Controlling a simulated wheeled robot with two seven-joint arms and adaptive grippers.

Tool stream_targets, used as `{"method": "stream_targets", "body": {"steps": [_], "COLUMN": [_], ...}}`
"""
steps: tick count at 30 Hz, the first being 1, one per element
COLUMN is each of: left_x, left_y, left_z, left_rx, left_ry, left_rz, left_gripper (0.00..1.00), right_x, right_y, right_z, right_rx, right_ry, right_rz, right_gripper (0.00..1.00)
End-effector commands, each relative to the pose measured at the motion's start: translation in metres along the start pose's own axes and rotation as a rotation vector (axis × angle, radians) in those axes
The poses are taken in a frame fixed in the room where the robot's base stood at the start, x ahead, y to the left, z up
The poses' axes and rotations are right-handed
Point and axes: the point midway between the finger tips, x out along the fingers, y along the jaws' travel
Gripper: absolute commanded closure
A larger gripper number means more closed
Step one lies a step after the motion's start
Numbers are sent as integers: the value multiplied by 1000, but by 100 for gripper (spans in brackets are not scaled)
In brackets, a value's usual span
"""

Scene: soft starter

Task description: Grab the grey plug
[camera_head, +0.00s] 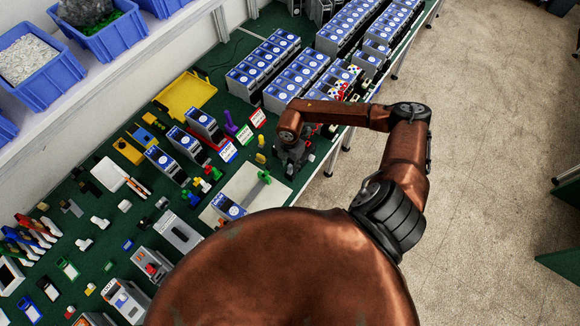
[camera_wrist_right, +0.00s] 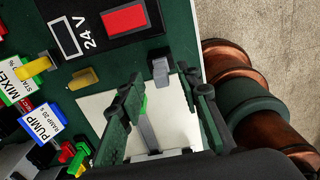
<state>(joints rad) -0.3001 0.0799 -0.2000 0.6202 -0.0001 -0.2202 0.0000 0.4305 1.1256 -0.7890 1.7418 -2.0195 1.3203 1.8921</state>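A small grey plug (camera_wrist_right: 160,70) stands on the green table top near its edge, in the right wrist view. My right gripper (camera_wrist_right: 161,84) is open, its two dark fingers apart on either side of the plug's line. The plug shows just past the fingertips, and no contact is clear. In the head view my right gripper (camera_head: 291,158) is over the table's right edge, and I cannot make out the grey plug there. My left gripper is not in view.
A yellow plug (camera_wrist_right: 83,78) stands left of the grey one. A black 24 V box (camera_wrist_right: 105,30) lies beyond it. A white plate (camera_head: 240,193) with a green-topped piece (camera_head: 264,177) is close by. Rows of blue-and-grey units (camera_head: 262,62) fill the far table.

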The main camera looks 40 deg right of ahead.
Motion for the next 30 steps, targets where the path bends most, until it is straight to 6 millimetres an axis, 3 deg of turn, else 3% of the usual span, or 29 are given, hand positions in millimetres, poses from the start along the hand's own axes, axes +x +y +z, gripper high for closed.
{"method": "stream_targets", "body": {"steps": [10, 24, 30], "left_x": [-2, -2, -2], "left_y": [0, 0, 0], "left_z": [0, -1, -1], "left_rx": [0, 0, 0], "left_ry": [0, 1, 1], "left_rz": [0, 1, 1], "left_gripper": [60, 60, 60], "right_x": [10, 10, 10], "right_y": [-2, -2, -2], "right_z": [0, 1, 1], "right_rx": [1, 2, 2], "right_ry": [0, 0, 0], "right_rz": [-1, -1, 0], "right_gripper": [69, 100, 100]}}
